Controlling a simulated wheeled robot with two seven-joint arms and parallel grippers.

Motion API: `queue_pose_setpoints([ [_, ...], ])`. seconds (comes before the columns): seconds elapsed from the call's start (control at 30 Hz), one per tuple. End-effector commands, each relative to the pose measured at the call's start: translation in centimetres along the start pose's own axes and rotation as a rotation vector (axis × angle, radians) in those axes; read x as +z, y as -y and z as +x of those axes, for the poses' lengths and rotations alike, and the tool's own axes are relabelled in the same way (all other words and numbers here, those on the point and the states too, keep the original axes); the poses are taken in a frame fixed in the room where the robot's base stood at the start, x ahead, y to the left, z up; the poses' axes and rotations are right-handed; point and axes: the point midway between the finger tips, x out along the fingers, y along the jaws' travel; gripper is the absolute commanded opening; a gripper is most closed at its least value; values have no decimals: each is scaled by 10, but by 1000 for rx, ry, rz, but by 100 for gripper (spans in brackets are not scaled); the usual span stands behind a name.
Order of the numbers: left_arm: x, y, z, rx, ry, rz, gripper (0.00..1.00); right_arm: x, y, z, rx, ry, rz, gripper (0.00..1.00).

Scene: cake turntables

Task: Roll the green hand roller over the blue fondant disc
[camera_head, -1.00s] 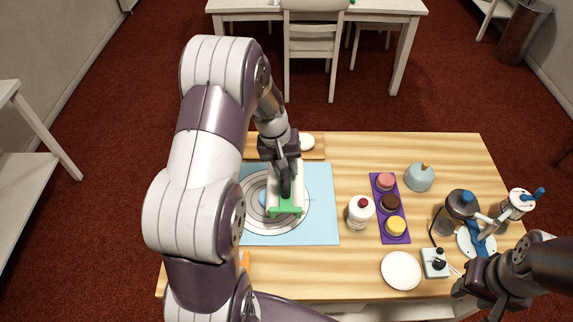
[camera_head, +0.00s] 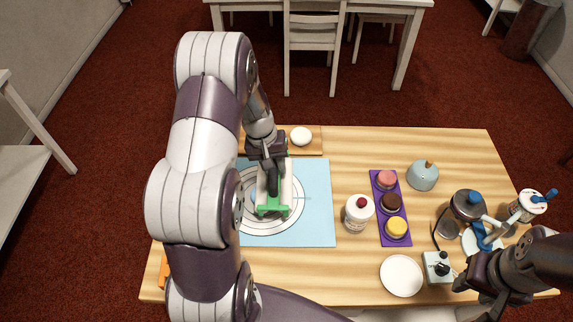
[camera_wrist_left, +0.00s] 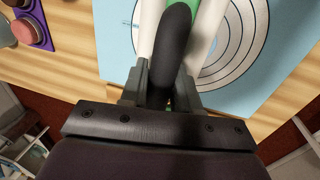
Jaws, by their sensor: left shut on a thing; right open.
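The left wrist view shows the black handle (camera_wrist_left: 172,40) between my left fingers (camera_wrist_left: 165,95), with white and green parts beyond. Whether the roller touches anything is unclear. My right gripper (camera_head: 485,298) is open and empty at the lower right.
A wooden board (camera_head: 314,146) with a white lump (camera_head: 301,136) lies behind the mat. Right of the mat stand a white bottle (camera_head: 358,217) and a purple tray (camera_head: 376,182) of small cakes. A white plate (camera_head: 401,276) lies in front. An orange object (camera_head: 164,272) is at the left edge.

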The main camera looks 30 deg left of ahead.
Motion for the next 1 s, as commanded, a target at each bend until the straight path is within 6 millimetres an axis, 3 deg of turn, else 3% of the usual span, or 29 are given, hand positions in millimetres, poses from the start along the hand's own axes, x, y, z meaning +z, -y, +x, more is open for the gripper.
queue_pose_setpoints([
  [0.23,0,50,-9,0,-2,-4,0,1,0,9,0,0,0,43],
  [0.63,0,102,-20,-1,-1,-2,0,2,0,15,0,0,0,43],
  [1.0,0,56,-9,0,1,3,0,1,0,10,0,0,0,43],
])
